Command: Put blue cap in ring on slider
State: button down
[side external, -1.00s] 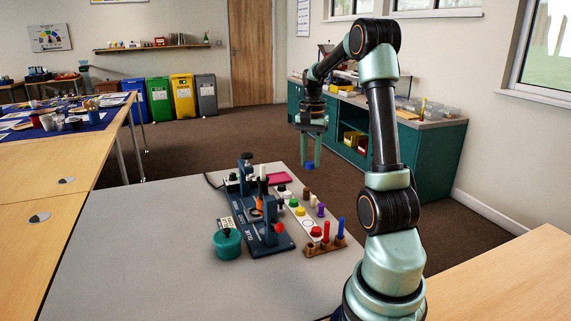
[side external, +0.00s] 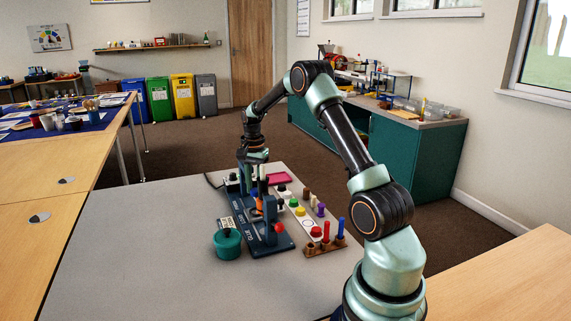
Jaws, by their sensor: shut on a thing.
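My gripper (side external: 254,184) is over the far part of the dark blue fixture (side external: 272,246) on the grey table. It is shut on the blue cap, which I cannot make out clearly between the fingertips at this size. An orange part (side external: 258,204) shows on the fixture just below and in front of the fingers. The slider and its ring cannot be told apart here; the gripper and the fixture's upright parts cover that area. Whether the cap touches anything is not visible.
To the right are a white strip (side external: 307,223) with coloured caps and a wooden rack (side external: 325,247) with red and blue pegs. The table's left side is clear.

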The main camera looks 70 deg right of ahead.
jog(key=shift+f, duration=2.75)
jog(key=shift+f, duration=0.35)
jog(key=shift+c, duration=0.7)
grip_release()
jog(key=shift+r, duration=0.15)
jog(key=shift+r, duration=3.4)
